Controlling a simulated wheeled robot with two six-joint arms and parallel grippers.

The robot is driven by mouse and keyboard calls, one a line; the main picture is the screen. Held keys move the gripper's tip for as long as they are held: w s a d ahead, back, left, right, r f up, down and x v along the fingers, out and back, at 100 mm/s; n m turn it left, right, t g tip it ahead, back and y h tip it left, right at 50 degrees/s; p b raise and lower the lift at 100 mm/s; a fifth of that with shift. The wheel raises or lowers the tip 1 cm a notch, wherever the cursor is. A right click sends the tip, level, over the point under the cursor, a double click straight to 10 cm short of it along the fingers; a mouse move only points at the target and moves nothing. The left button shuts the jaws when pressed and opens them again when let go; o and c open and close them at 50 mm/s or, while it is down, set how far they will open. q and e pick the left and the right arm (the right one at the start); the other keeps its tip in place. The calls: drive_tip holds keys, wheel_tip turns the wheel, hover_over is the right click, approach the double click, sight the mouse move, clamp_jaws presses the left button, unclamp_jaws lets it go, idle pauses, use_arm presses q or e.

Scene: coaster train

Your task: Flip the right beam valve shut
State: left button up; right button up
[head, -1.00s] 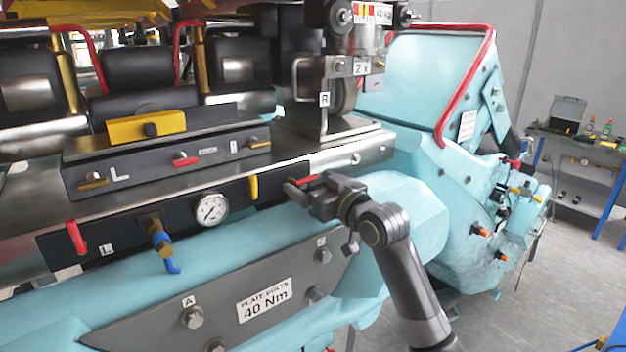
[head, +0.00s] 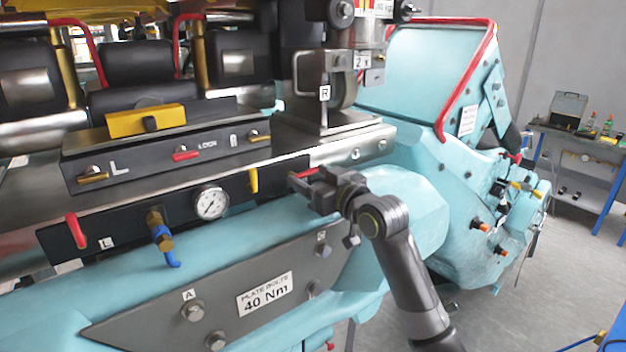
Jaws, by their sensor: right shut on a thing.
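The right beam valve's red lever (head: 305,173) is at the right end of the black panel on the beam's front. Only a small red strip of it shows, and it lies roughly level; my gripper hides the rest. My right gripper (head: 297,184) is at this lever, with its fingers pointing left, and is shut on it. The left beam valve's red lever (head: 76,232) hangs downward, slightly tilted, at the panel's left end. My left gripper is not in view.
A round gauge (head: 211,203), a yellow lever (head: 254,181) and a blue-handled brass valve (head: 161,243) sit along the panel. Above is a box with small levers (head: 186,155). A steel bracket marked R (head: 324,92) stands close above my gripper.

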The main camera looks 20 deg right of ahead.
drive_tip(key=n+b, duration=0.1)
drive_tip(key=n, duration=0.1)
drive_tip(key=n+b, duration=0.1)
drive_tip(key=shift+r+n, duration=0.3)
drive_tip(key=shift+n, duration=0.1)
drive_tip(key=n+b, duration=0.2)
drive_tip(key=n, duration=0.1)
drive_tip(key=r+n+b, duration=0.1)
drive_tip(key=shift+s+a, duration=0.15)
drive_tip(key=shift+a, duration=0.2)
drive_tip(key=n+b, duration=0.1)
drive_tip(key=n, duration=0.1)
drive_tip(key=n+b, duration=0.1)
drive_tip(key=n, duration=0.1)
drive_tip(key=a+n+b, duration=0.1)
drive_tip(key=shift+s+r+n, duration=0.15)
drive_tip(key=shift+r+n, duration=0.2)
drive_tip(key=shift+n, duration=0.05)
drive_tip(key=shift+s+a+r+n+b, duration=0.1)
drive_tip(key=shift+a+n+b, duration=0.1)
drive_tip(key=shift+n+b, duration=0.55)
drive_tip(key=shift+s+a+r+n+b, duration=0.1)
drive_tip(key=shift+a+n+b, duration=0.15)
drive_tip(key=shift+n, duration=0.8)
drive_tip(key=o, duration=1)
